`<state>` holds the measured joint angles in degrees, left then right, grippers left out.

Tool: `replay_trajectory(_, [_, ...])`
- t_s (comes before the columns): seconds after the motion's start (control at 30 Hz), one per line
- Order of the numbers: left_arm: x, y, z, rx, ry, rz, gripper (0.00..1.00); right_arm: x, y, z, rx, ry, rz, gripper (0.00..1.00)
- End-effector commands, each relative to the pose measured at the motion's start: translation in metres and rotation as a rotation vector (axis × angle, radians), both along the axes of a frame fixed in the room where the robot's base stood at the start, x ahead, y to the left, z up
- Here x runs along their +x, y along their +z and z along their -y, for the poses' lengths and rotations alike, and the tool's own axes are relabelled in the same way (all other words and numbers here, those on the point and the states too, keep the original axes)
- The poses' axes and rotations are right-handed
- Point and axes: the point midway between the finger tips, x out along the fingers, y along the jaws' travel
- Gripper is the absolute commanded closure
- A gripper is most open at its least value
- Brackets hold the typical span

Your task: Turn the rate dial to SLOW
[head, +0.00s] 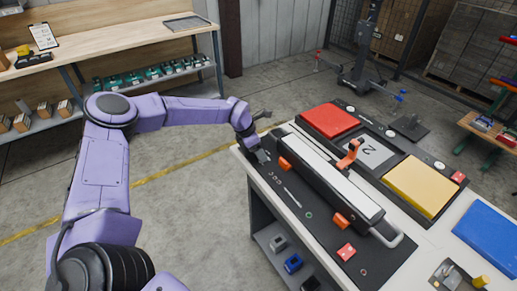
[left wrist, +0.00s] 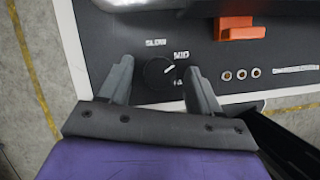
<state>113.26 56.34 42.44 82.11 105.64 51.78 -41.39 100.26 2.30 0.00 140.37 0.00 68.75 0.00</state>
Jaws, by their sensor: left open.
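The rate dial (left wrist: 158,73) is a round black knob on the dark panel in the left wrist view. Its white mark points up and right, toward the MID label (left wrist: 181,55). The SLOW label (left wrist: 156,43) is above it, and a third label below right is partly covered by a finger. My left gripper (left wrist: 160,76) is open, with one finger on each side of the dial; I cannot tell whether either touches it. In the head view my left gripper (head: 256,155) is at the panel's far left corner and hides the dial. My right gripper is not in view.
An orange clamp (left wrist: 240,29) and several small round sockets (left wrist: 241,74) are right of the dial. In the head view a long white-topped bar (head: 325,176) runs along the panel, with red (head: 330,120) and yellow (head: 421,186) pads behind. A shelf bench (head: 110,45) stands back left.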

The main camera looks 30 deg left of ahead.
Motion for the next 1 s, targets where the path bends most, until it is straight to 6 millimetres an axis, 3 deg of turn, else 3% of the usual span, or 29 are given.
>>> replay_trajectory(0.1, [0.000,0.000,0.000,0.000,0.000,0.000,0.37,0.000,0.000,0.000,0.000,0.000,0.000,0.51])
replay_trajectory(0.27, [0.000,0.000,-0.001,0.001,0.000,0.001,0.89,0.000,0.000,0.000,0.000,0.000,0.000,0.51])
replay_trajectory(0.3, [-0.001,0.000,-0.001,0.001,0.000,0.001,0.91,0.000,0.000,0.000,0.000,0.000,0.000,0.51])
replay_trajectory(0.67, [-0.001,-0.001,-0.001,0.001,0.057,0.001,0.91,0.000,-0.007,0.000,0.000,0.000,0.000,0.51])
replay_trajectory(1.0, [-0.002,-0.003,0.000,0.002,0.306,0.003,0.91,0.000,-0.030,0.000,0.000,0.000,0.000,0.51])
